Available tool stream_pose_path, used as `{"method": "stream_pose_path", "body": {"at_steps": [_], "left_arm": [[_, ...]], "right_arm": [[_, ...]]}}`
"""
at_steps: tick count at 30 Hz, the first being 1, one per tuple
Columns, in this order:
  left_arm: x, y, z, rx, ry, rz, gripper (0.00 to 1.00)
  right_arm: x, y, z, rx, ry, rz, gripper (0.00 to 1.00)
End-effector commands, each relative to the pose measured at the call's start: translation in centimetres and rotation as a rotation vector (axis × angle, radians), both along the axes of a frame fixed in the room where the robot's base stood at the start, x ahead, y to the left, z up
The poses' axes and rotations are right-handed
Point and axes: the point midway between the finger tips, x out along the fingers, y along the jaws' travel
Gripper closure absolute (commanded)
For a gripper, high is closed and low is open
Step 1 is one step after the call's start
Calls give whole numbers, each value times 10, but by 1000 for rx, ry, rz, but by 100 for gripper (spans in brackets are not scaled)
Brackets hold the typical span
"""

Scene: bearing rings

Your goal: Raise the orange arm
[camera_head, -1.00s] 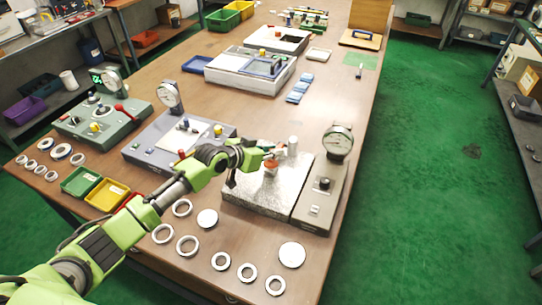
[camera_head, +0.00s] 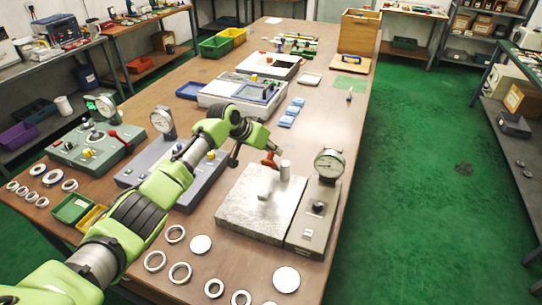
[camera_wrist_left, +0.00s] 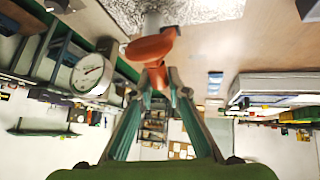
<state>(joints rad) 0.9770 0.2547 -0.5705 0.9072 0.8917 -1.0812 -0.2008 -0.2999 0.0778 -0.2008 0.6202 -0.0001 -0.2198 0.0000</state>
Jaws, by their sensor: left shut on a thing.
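The orange arm (camera_head: 269,160) is a small orange lever beside an upright grey post (camera_head: 285,170) on the metal-plate device (camera_head: 240,215). My left gripper (camera_head: 274,150) is shut on the orange arm, above the plate. In the left wrist view, the fingertips of my left gripper (camera_wrist_left: 157,76) close on the narrow end of the orange arm (camera_wrist_left: 150,47). Its broad end lies near the shiny plate. My right gripper is not in view.
A dial gauge (camera_head: 330,164) stands on the panel right of the plate. Several pale rings and discs (camera_head: 201,244) lie in front. A grey device with a gauge (camera_head: 162,122) and a green device (camera_head: 97,150) stand left. Blue blocks (camera_head: 288,119) lie behind.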

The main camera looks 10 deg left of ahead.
Motion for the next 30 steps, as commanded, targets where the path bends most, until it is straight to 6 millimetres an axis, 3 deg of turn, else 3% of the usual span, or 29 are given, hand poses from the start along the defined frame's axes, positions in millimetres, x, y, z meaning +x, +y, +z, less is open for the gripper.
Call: {"method": "stream_pose_path", "body": {"at_steps": [25, 26, 27, 30], "left_arm": [[9, -1, 4, 2, -10, 1, 100], [9, -1, 4, 2, -10, 1, 80], [9, -1, 4, 2, -10, 2, 70], [8, -1, 3, 1, -7, 2, 69]], "right_arm": [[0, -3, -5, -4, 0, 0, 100], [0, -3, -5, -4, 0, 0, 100], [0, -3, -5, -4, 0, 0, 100], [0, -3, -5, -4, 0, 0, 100]]}}
